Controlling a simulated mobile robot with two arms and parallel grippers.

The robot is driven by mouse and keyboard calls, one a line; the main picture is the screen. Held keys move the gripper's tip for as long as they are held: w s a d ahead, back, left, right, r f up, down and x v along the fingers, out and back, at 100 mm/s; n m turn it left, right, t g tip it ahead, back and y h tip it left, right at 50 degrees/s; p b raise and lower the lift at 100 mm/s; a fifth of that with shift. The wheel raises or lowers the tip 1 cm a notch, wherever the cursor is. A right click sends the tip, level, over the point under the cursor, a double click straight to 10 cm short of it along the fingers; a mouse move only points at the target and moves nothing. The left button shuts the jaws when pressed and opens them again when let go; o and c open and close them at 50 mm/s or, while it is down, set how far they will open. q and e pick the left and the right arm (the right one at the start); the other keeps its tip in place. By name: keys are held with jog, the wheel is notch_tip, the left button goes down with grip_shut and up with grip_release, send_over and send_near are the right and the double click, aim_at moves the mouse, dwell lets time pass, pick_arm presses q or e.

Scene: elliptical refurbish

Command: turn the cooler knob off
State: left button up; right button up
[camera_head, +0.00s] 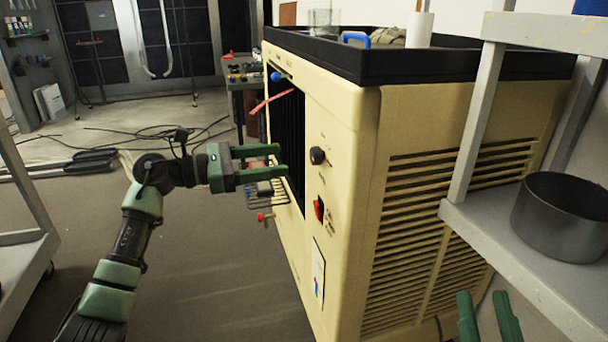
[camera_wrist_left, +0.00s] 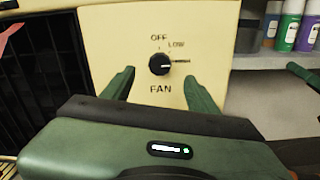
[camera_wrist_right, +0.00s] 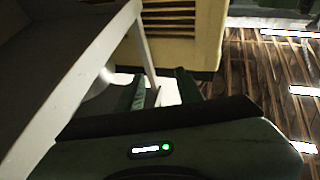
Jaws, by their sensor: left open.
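The cream cooler (camera_head: 345,110) stands in the middle of the head view, its front facing left. Its black fan knob (camera_head: 317,156) sits on the front panel, above a red switch (camera_head: 319,208). In the left wrist view the knob (camera_wrist_left: 160,64) is above the word FAN, with OFF and LOW printed above it. Its pointer appears turned to the right, away from OFF. My left gripper (camera_head: 283,162) is open in front of the panel, its fingers on either side of the knob in its wrist view, apart from it. My right gripper (camera_head: 488,318) is open and empty at the lower right.
A grey shelf (camera_head: 530,265) with a dark pot (camera_head: 563,215) stands at the right, close to my right gripper. A black tray (camera_head: 420,62) tops the cooler. A red ribbon (camera_head: 272,102) hangs at the grille.

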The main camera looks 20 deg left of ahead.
aim_at(312, 155)
pick_arm(q)
jog(key=x, duration=0.7)
jog(key=shift+w+d+b, duration=0.15)
jog(key=shift+d+b, duration=0.05)
jog(key=shift+b, duration=0.1)
pick_arm(e)
jog(key=s+r+t, duration=0.2)
jog(key=r, duration=0.1)
jog(key=shift+d+r+y, duration=0.1)
jog(key=shift+r+y, duration=0.05)
jog(key=shift+y, duration=0.15)
pick_arm(q)
jog(key=shift+c, duration=0.3)
